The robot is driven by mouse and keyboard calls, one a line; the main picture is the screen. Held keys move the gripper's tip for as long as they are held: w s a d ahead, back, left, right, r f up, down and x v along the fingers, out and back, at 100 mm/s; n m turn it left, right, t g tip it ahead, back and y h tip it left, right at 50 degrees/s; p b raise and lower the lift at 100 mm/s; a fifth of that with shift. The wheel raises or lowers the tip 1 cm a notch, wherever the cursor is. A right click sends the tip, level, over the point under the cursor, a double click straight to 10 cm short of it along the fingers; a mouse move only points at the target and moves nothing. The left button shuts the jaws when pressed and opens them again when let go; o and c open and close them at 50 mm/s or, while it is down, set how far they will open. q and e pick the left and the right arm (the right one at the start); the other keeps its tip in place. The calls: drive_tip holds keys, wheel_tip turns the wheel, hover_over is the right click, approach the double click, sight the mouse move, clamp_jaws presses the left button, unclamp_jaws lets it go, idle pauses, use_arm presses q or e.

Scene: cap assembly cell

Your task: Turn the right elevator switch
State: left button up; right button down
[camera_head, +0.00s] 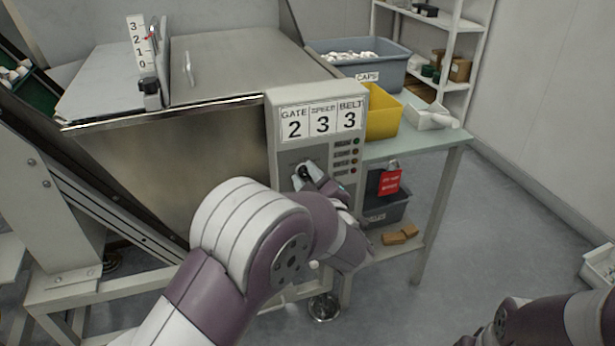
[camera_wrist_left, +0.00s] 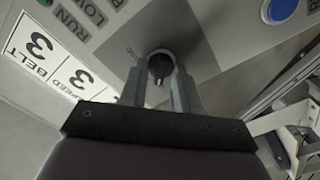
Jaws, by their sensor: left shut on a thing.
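A black rotary switch (camera_head: 303,171) sits on the front of the grey control panel (camera_head: 288,149), below the number cards. In the left wrist view the same switch (camera_wrist_left: 160,65) shows as a round dark knob between my fingers. My left gripper (camera_head: 308,175) is at the panel face, and in the left wrist view its two fingers (camera_wrist_left: 160,82) are shut on the switch, one on each side. The hand and wrist hide the lower part of the panel in the head view. My right forearm shows at the bottom right, but its gripper is out of view.
Cards on the panel read GATE 2, SPEED 3, BELT 3. A blue button (camera_wrist_left: 282,10) is near the switch. A steel hopper (camera_head: 170,150) stands left of the panel. A table (camera_head: 430,143) with a yellow bin (camera_head: 384,112) is right, with a red tag (camera_head: 390,182) below.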

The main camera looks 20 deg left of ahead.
use_arm(q)
drive_tip(key=shift+r+m+p, duration=0.2)
drive_tip(key=shift+m+p, duration=0.2)
drive_tip(key=shift+p, duration=0.25)
drive_tip(key=m+p, duration=1.1)
drive_tip(key=p, duration=0.2)
drive_tip(key=shift+w+d, duration=0.1)
drive_tip(key=shift+d, duration=0.05)
drive_tip(key=m+p, duration=0.3)
drive_tip(key=shift+f+m, duration=0.1)
drive_tip(key=shift+m, duration=0.2)
drive_tip(key=shift+f+m+p, duration=0.15)
drive_tip(key=shift+m+p, duration=0.5)
drive_tip(key=shift+m, duration=0.45)
drive_tip(key=o, duration=1)
drive_tip(key=shift+d, duration=0.1)
drive_tip(key=shift+o, duration=0.2)
